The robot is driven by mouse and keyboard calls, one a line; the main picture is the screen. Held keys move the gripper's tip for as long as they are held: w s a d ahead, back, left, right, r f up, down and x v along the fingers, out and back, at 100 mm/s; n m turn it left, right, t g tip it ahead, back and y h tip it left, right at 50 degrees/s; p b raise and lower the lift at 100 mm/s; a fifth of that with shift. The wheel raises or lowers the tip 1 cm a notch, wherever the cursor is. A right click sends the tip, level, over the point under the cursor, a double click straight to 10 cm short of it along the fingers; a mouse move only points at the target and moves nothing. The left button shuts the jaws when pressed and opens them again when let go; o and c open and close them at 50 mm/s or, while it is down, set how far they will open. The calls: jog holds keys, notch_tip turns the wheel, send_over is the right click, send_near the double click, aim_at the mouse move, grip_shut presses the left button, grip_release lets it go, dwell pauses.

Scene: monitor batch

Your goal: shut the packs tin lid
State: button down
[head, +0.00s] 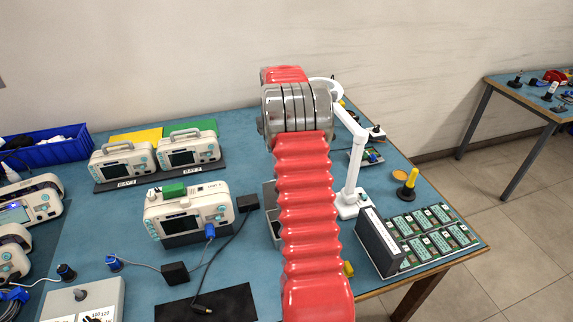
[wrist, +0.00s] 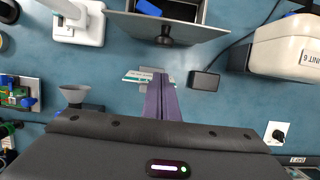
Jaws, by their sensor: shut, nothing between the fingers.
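The grey tin (wrist: 204,10) is at the top of the wrist view, cut off by the frame. Its dark inside shows, with something blue in it. Its lid (wrist: 195,30) stands open on the side towards my gripper, with a black knob (wrist: 165,40) on its outer face. In the head view only a grey sliver (head: 270,201) of the tin or lid shows behind my arm. My gripper (wrist: 161,80) is shut and empty, its purple fingers apart from the knob in the picture. The head view hides my gripper behind my arm.
Green boards (head: 440,232) fill a tray at right.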

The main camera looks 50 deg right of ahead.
jog(key=shift+s+a+r, duration=0.15)
jog(key=shift+s+a, duration=0.3)
jog(key=shift+s, duration=0.4)
jog(key=shift+s+a+r, duration=0.15)
jog(key=shift+s+a, duration=0.25)
jog(key=shift+s, duration=0.4)
jog(key=shift+s, duration=0.1)
